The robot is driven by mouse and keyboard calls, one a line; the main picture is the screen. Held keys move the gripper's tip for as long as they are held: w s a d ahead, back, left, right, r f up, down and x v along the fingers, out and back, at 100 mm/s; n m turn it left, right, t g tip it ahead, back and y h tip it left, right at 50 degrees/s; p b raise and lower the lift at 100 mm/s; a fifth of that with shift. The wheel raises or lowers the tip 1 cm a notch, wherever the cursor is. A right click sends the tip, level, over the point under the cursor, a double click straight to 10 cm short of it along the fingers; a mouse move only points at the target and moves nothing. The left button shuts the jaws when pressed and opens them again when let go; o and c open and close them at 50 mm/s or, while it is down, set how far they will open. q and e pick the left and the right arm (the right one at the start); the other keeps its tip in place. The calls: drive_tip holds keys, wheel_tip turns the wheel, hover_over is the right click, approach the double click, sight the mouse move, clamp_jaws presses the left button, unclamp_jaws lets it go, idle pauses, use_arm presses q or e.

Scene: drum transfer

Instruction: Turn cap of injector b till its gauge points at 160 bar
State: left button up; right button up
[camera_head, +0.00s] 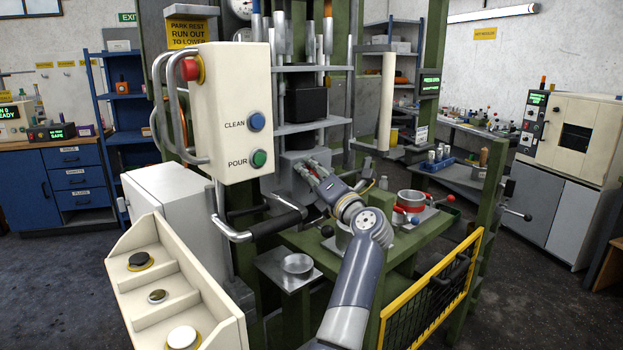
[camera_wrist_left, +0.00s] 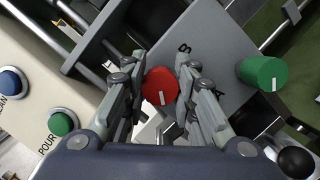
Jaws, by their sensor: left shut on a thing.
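In the left wrist view a round red cap (camera_wrist_left: 160,88) with a white mark sits between my left gripper's fingers (camera_wrist_left: 158,76). A letter B shows on the grey housing (camera_wrist_left: 220,35) beside it. The gripper is shut on this cap, its fingers on either side. A green cap (camera_wrist_left: 263,73) with a white mark sits apart to the right. In the head view my left gripper (camera_head: 306,172) reaches the grey block on the green-framed machine, and its fingers hide the cap. A white dial gauge (camera_head: 239,9) is cut by the top edge; its reading is unclear. My right gripper is not in view.
A cream panel (camera_head: 232,105) with CLEAN and POUR buttons hangs left of the gripper. A black-gripped handle (camera_head: 277,222) lies just below. A pot with a red band (camera_head: 410,206) stands on the green bench at right. A yellow-framed guard (camera_head: 432,290) borders the front right.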

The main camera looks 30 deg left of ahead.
use_arm(q)
drive_tip(key=shift+f, duration=0.1)
drive_tip(key=o, duration=1.1)
drive_tip(key=shift+c, duration=0.2)
drive_tip(key=shift+d, duration=0.15)
drive_tip(key=v, duration=0.7)
drive_tip(key=shift+d, duration=0.15)
drive_tip(key=shift+s, duration=0.1)
